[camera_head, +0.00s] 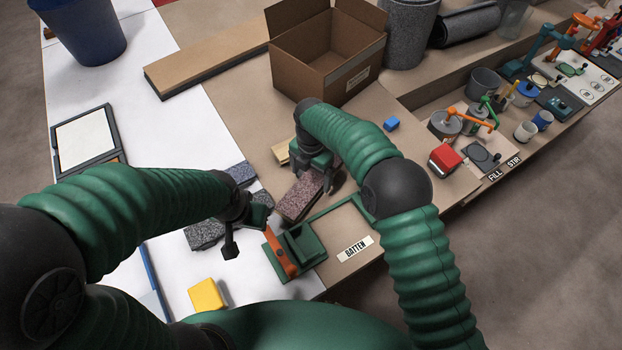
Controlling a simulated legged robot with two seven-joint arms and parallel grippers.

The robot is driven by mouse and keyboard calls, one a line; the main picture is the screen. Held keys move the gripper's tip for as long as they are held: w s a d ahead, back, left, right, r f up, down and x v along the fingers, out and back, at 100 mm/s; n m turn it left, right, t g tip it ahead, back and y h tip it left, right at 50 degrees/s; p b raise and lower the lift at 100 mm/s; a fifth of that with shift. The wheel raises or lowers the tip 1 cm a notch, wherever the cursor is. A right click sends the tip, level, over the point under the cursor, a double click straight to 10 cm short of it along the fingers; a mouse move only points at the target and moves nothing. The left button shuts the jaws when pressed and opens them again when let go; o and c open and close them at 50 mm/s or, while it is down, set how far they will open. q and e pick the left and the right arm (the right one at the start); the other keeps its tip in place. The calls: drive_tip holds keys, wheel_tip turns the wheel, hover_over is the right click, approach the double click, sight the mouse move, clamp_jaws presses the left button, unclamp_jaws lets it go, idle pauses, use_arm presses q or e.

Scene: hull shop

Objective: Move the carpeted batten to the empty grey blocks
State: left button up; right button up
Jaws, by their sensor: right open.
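The carpeted batten (299,198), a short bar with a speckled reddish-brown top, lies at the middle of the bench beside a green frame. My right gripper (326,184) is open at the batten's far end, its fingers coming down around that end; their exact contact is hidden. Grey speckled blocks lie to the left on the white surface: one (204,235) is nearer and one (241,173) is farther back. My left gripper (244,232) is between the blocks and the green fixture, empty, its fingers apart. It partly hides the grey blocks.
A green fixture (304,241) with an orange lever (279,254) stands close to the batten's near end, by a BATTEN label (355,248). A yellow block (206,295) lies at the front. An open cardboard box (323,62) stands behind.

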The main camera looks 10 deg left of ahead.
wheel_tip(320, 180, up, 10)
drive_tip(key=f, duration=0.1)
drive_tip(key=s+d+r+m, duration=0.1)
drive_tip(key=d+r+m, duration=0.1)
drive_tip(key=d+m, duration=0.55)
drive_tip(key=s+d+f+m+t, duration=0.2)
drive_tip(key=s+d+m, duration=1.7)
drive_tip(key=d+m, duration=0.2)
drive_tip(key=shift+s+d+m+t, duration=0.25)
drive_tip(key=shift+s+m+t, duration=0.05)
drive_tip(key=shift+m, duration=0.95)
drive_tip(key=shift+d, duration=0.25)
